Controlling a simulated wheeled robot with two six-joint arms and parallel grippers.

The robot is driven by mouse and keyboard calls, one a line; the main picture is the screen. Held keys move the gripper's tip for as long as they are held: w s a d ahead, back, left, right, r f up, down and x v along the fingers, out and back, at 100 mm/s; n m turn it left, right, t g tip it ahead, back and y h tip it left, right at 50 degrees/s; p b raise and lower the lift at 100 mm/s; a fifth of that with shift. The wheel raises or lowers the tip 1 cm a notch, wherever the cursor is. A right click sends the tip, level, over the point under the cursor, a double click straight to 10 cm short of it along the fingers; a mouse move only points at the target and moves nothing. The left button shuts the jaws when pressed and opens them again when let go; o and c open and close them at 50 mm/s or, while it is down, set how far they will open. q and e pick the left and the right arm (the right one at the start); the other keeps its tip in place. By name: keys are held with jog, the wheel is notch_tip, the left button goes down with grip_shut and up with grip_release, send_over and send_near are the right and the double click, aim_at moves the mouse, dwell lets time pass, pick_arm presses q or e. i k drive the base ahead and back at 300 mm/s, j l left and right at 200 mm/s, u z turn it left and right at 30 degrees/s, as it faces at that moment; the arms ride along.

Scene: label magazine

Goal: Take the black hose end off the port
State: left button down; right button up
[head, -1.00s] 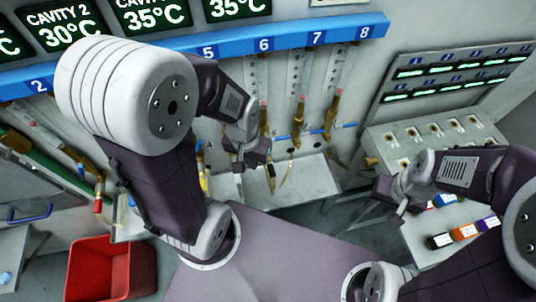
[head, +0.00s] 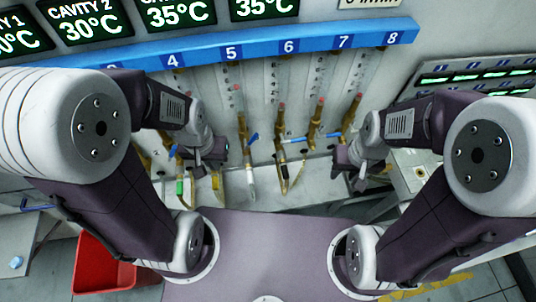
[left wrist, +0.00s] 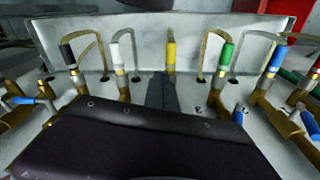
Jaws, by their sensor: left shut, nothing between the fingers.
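The black hose end (head: 285,187) sits low on the brass pipe below number 6 in the head view. In the left wrist view the black hose end (left wrist: 68,54) stands upright at the far left, with a thin hose looping from it. My left gripper (head: 214,166) is shut and empty, left of the black hose end and apart from it. In the left wrist view my shut left fingers (left wrist: 172,92) point toward a yellow hose end (left wrist: 171,55). My right gripper (head: 350,166) is right of the black hose end; its fingers are too unclear to judge.
A white hose end (head: 250,177) stands between my left gripper and the black one. Green, blue and red ends and blue valve levers crowd the row. A red bin (head: 103,268) stands lower left. A blue numbered rail (head: 260,49) runs above.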

aim_at(283, 165)
jog(key=k+l+z, duration=0.2)
jog(key=k, duration=0.2)
jog(key=k+z, duration=0.25)
jog(key=k, duration=0.15)
jog(key=k+l+z, duration=0.2)
jog(key=i+j, duration=0.25)
jog(key=j, duration=0.15)
